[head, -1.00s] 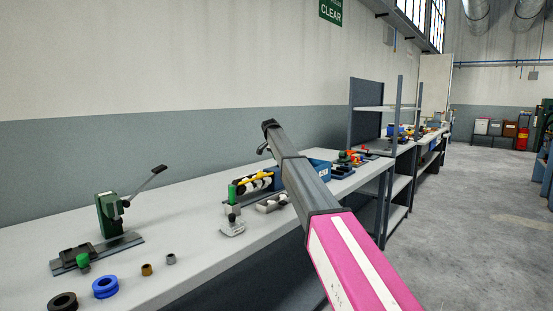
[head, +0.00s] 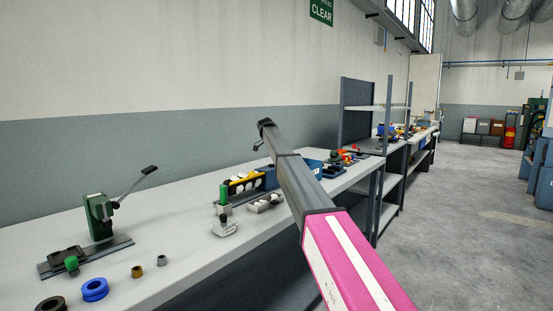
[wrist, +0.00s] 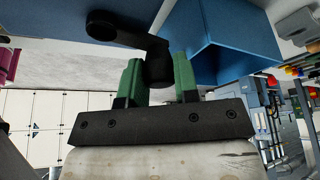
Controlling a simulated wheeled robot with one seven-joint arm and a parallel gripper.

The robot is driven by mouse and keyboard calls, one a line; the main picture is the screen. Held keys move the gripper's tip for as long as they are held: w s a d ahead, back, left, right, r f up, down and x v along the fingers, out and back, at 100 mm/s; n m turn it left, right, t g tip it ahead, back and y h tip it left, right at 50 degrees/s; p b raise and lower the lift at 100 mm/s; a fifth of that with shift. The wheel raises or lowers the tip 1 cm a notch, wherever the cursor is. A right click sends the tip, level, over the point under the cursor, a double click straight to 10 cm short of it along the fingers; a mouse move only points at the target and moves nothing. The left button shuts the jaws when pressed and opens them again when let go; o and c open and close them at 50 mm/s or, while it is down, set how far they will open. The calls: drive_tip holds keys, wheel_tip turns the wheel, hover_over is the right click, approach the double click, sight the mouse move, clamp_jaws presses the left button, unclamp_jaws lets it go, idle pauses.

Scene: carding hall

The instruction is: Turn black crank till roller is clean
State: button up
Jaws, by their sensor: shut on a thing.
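In the wrist view the black crank (wrist: 127,32) has its arm running across the top and its upright handle between the two green fingers. My gripper (wrist: 158,76) is shut on that handle. In the head view a blue machine with a yellow bar and a dark roller bearing white tufts (head: 246,186) sits on the bench, left of my arm. White fluff still shows on the roller. My arm hides the crank and my gripper in the head view, and the roller is not clear in the wrist view.
A blue open bin (wrist: 232,52) is close beside my gripper. On the grey bench (head: 165,225) stand a green lever press (head: 100,215), a grey clamp with a green handle (head: 224,222), a small tray of white tufts (head: 265,203) and several rings. Floor is free at right.

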drive_tip(key=shift+s+d+m+g, duration=0.2)
drive_tip(key=shift+s+m+g, duration=0.15)
drive_tip(key=shift+m, duration=0.5)
drive_tip(key=shift+s+d+m+g, duration=0.15)
drive_tip(key=shift+s+m+g, duration=0.2)
drive_tip(key=shift+m, duration=0.5)
drive_tip(key=shift+y, duration=0.3)
drive_tip(key=o, duration=0.9)
drive_tip(key=shift+w, duration=0.1)
